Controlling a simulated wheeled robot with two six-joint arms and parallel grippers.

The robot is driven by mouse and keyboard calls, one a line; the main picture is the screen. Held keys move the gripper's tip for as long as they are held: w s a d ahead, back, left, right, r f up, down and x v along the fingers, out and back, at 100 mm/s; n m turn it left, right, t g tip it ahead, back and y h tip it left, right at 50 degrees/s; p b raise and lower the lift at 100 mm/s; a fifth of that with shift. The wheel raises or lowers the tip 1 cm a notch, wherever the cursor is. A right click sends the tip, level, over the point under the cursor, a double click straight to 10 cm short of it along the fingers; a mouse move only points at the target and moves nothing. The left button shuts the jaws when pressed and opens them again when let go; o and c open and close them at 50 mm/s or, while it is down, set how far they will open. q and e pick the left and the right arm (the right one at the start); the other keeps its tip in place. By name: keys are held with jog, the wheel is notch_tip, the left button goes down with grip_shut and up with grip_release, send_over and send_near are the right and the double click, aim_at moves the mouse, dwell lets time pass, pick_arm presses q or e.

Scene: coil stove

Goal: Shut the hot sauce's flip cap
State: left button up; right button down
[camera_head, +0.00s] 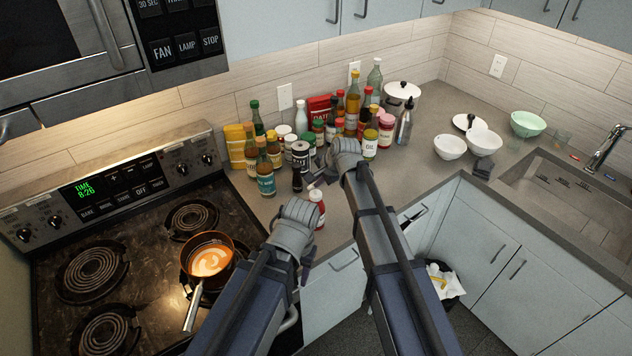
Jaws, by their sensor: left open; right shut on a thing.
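A small red bottle with a pale label (317,212), which looks like the hot sauce, is between my two grippers near the counter's front edge. It looks upright. Its cap is too small to tell open or shut. My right gripper (318,180) comes in above it and is shut, apparently on the top part of this bottle; the contact is not clear. My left gripper (306,268) is open, lower and left of the bottle, apart from it, its fingers mostly hidden behind its own wrist.
A copper pan (192,308) sits on the coil stove (150,265) at left. White bowls (450,147) and a sink (565,200) are at right.

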pick_arm(q)
jog(key=shift+f, duration=0.2)
pick_arm(e)
jog(key=shift+s, duration=0.1)
jog(key=c, duration=1)
grip_release()
pick_arm(q)
jog(key=shift+r, duration=0.1)
notch_tip(320, 180, up, 6)
jog(key=p, duration=0.6)
jog(key=shift+r, duration=0.2)
pick_arm(e)
jog(key=v, duration=0.7)
jog(key=shift+s+d+r, duration=0.2)
jog(key=shift+r, duration=0.1)
pick_arm(q)
jog(key=shift+c, duration=0.2)
